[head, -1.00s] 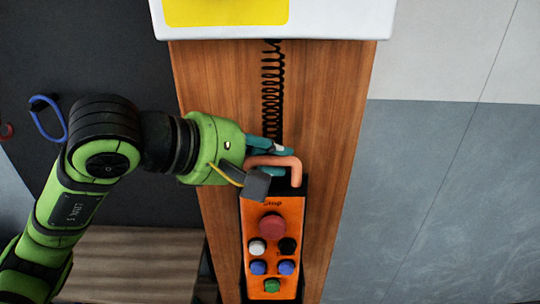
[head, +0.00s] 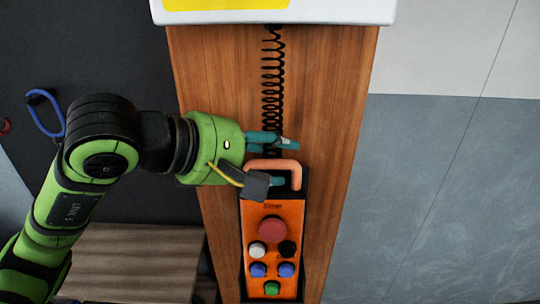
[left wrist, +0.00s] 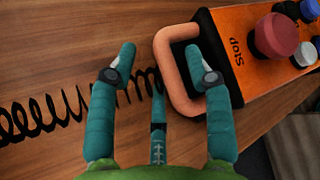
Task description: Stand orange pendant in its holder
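The orange pendant (head: 272,222) is upright against the wooden panel, its pinkish-orange handle (head: 273,164) at the top. It also shows in the left wrist view (left wrist: 235,55). A dark edge, perhaps the holder (head: 243,288), shows beside its lower part; how deep the pendant sits in it I cannot tell. My left gripper (head: 285,163) is at the handle, teal fingers spread to either side of the bar. In the left wrist view the left gripper (left wrist: 160,68) has its fingertips apart, with the handle's bar between them. My right gripper is out of view.
A black coiled cord (head: 272,85) runs down the wooden panel (head: 335,120) above the pendant. A white box with a yellow label (head: 330,12) is at the top. A blue loop (head: 45,112) hangs at the left. Grey wall lies to the right.

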